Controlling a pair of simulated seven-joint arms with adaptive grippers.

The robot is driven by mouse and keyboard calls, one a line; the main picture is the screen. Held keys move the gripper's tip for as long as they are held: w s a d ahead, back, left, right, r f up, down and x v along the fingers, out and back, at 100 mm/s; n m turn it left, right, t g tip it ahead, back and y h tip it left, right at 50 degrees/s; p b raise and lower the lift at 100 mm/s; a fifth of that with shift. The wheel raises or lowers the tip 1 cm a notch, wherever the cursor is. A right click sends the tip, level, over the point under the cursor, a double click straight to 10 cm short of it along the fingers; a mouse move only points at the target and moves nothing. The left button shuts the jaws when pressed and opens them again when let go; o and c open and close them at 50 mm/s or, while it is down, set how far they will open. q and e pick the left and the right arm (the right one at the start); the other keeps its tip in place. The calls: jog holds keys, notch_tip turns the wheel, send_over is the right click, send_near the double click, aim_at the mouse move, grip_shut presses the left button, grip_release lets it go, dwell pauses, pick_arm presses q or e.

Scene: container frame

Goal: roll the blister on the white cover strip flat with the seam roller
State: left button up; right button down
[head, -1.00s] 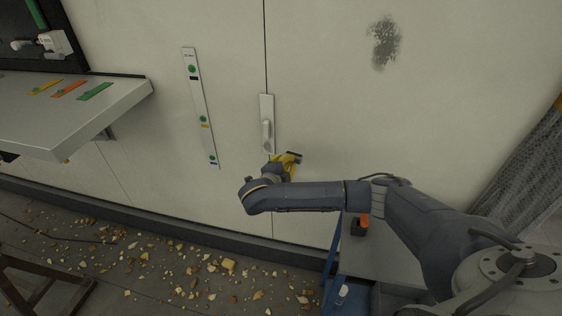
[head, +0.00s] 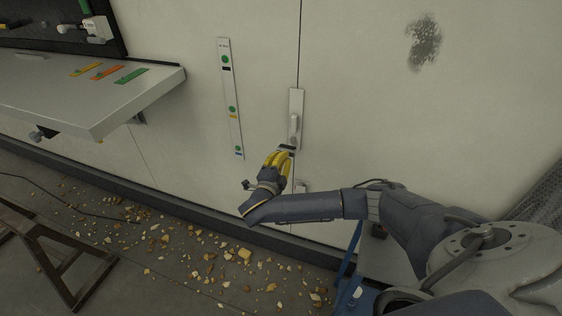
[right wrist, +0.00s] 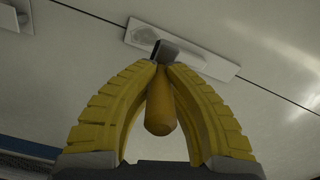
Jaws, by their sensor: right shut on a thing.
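The white cover strip (head: 297,98) stands upright along the dark wall seam in the head view, with a raised oval blister (head: 294,128) on its lower half. The strip also lies across the top of the right wrist view (right wrist: 215,66). My right gripper (head: 284,156) is just below the strip, its yellow fingers shut on the seam roller. The roller's orange handle (right wrist: 160,108) hangs between the fingers, and its dark grey head (right wrist: 165,50) overlaps the strip in that view. I cannot tell whether the head touches the strip. My left gripper is not in view.
A grey shelf (head: 110,100) with yellow, orange and green pieces juts out at left. A label strip (head: 229,80) with green dots is left of the cover strip. Rubble (head: 245,254) and a wooden trestle (head: 70,270) are on the floor.

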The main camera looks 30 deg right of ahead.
aim_at(289, 146)
jog(key=shift+x, duration=2.5)
jog(key=shift+x, duration=1)
jog(key=shift+s+f, duration=0.1)
jog(key=shift+f, duration=1.45)
notch_tip(289, 146, down, 3)
jog(key=shift+d+r, duration=0.15)
jog(key=shift+r, duration=0.1)
jog(key=shift+r, duration=1.4)
